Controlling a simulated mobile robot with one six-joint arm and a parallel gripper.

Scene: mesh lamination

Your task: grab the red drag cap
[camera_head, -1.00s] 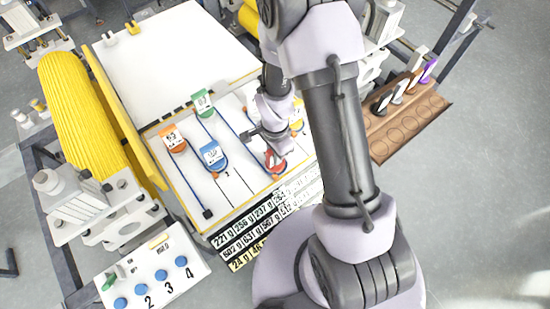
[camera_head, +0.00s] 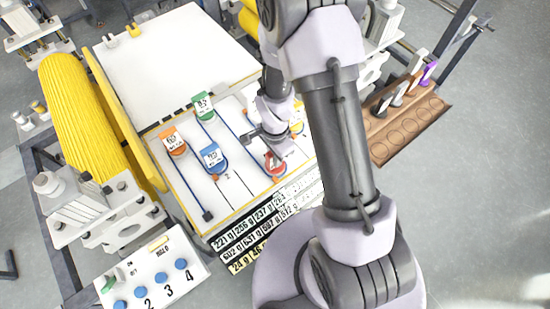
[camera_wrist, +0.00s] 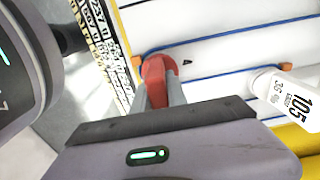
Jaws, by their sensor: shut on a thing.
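The red drag cap (camera_head: 275,163) is at the front right of the white board (camera_head: 236,186), at the end of a blue line. In the wrist view the red cap (camera_wrist: 158,68) sits between the grey fingertips of my gripper (camera_wrist: 158,90). My gripper (camera_head: 272,150) is shut on it in the head view, reaching down from above. The cap's lower part and its contact with the board are mostly hidden by the fingers.
Blue (camera_head: 213,158), orange (camera_head: 173,142) and green (camera_head: 204,107) caps with labels stand on the board to the left. A white labelled cap (camera_wrist: 290,98) is near in the wrist view. A brown rack (camera_head: 408,125) stands right. Weight labels (camera_head: 262,228) lie along the front edge.

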